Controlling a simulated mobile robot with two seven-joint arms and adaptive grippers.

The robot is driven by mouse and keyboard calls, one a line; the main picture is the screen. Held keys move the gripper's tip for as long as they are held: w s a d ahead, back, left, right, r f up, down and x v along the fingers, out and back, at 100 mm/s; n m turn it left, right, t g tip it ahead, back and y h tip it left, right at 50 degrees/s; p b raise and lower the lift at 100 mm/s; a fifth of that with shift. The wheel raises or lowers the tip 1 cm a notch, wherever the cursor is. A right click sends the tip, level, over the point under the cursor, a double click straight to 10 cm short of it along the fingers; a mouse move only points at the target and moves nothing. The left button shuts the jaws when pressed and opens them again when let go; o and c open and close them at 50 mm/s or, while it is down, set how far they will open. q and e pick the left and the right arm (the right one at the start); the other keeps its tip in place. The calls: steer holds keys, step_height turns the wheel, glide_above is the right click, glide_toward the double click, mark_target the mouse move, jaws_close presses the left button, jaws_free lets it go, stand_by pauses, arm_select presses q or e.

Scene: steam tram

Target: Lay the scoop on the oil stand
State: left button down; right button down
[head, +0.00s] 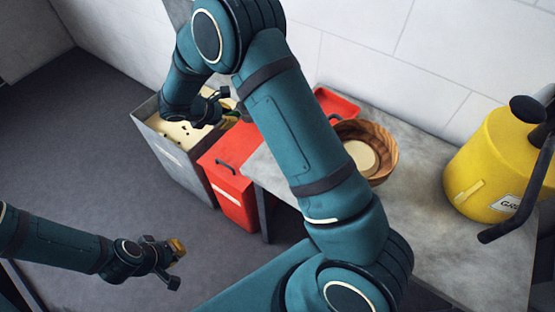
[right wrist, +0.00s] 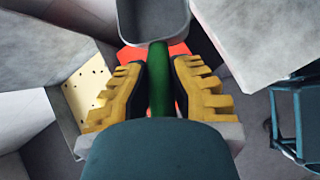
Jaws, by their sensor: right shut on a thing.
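My right gripper (right wrist: 160,85) is shut on the green handle (right wrist: 160,75) of the scoop. The scoop's grey pan (right wrist: 154,22) points away from the fingers in the right wrist view and looks empty where visible. In the head view my right gripper (head: 230,108) is above the bins, and my arm hides most of the scoop. The grey-topped table (head: 415,225), perhaps the oil stand, is to the right of the gripper. My left gripper (head: 174,264) hangs over the floor at lower left, away from everything; its jaw gap is unclear.
A wooden bowl (head: 383,138) with pale contents and a yellow can (head: 490,160) stand on the grey top, with bare room between them. A red tray (head: 338,104) lies at its back. A red bin (head: 236,195) and a grey bin (head: 185,168) with pale contents stand left.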

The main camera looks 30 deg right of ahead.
steer(key=s+d+f, duration=0.1)
steer(key=s, duration=0.4)
steer(key=s+d+b, duration=0.1)
steer(key=s+d, duration=0.1)
steer(key=s, duration=0.3)
steer(key=s+d+f, duration=0.1)
steer(key=s, duration=0.4)
steer(key=shift+s+d+f+b, duration=0.25)
steer(key=shift+d+f+b, duration=0.05)
steer(key=shift+f+b, duration=0.05)
steer(key=shift+w+f, duration=0.1)
steer(key=shift+f, duration=0.15)
step_height(320, 180, down, 4)
steer(key=shift+r+b, duration=0.2)
steer(key=shift+b, duration=0.35)
steer(key=shift+s+f, duration=0.2)
steer(key=shift+r, duration=0.1)
steer(key=c, duration=1)
jaws_free()
